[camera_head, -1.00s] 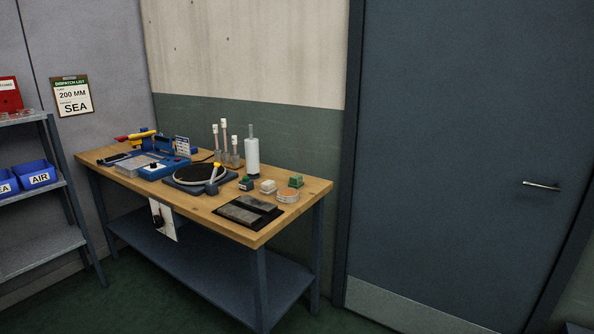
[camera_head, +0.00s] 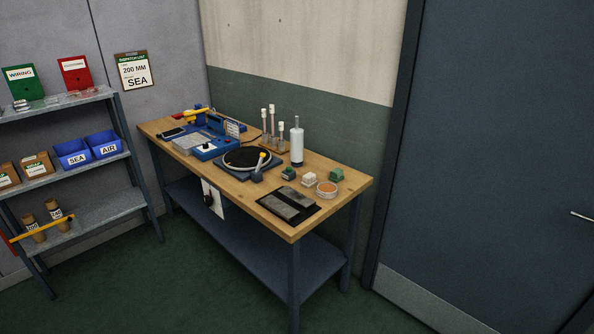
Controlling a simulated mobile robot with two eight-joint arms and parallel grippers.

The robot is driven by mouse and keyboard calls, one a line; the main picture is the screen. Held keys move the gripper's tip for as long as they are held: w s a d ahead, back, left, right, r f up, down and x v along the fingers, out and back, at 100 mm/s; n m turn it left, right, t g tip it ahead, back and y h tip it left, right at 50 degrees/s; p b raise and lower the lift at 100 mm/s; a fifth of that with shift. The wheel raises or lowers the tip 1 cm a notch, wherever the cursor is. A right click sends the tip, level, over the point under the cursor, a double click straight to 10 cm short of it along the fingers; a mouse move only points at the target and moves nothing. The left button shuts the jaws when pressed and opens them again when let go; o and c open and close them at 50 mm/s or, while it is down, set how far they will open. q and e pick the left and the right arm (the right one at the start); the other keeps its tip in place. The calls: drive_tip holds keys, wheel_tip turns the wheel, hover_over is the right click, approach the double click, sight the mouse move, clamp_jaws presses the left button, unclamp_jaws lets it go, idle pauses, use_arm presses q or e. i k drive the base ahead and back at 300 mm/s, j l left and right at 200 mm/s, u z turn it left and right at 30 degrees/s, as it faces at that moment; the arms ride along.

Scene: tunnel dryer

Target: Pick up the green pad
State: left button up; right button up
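Two small green items stand on the wooden workbench (camera_head: 228,192). One is a green block (camera_head: 336,174) near the bench's right end, at the back. The other is a darker green piece (camera_head: 288,173) to its left. I cannot tell for certain which is the green pad. A small white block (camera_head: 309,180) sits between them. A round, shallow, orange-sided dish (camera_head: 326,189) is just in front of the green block. Neither of my grippers is in view.
A black turntable-like disc (camera_head: 247,158), a white bottle (camera_head: 296,146) and a dark tray with grey plates (camera_head: 289,205) share the bench. A shelf rack (camera_head: 75,168) with bins stands left. A closed door (camera_head: 490,150) is on the right. Green floor in front is clear.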

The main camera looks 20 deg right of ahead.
sight(336, 176)
drive_tip(key=i+l+u, duration=0.2)
drive_tip(key=l, duration=0.15)
drive_tip(key=l+u, duration=0.15)
drive_tip(key=l, duration=0.15)
drive_tip(key=i+l+u, duration=0.2)
drive_tip(key=l, duration=0.2)
drive_tip(key=i+l+u, duration=0.1)
drive_tip(key=l, duration=0.45)
drive_tip(key=l+u, duration=0.1)
drive_tip(key=l, duration=0.4)
drive_tip(key=i+l, duration=0.1)
drive_tip(key=l, duration=0.35)
drive_tip(key=i+l, duration=0.1)
drive_tip(key=l, duration=0.8)
drive_tip(key=i+l, duration=0.15)
drive_tip(key=l, duration=0.35)
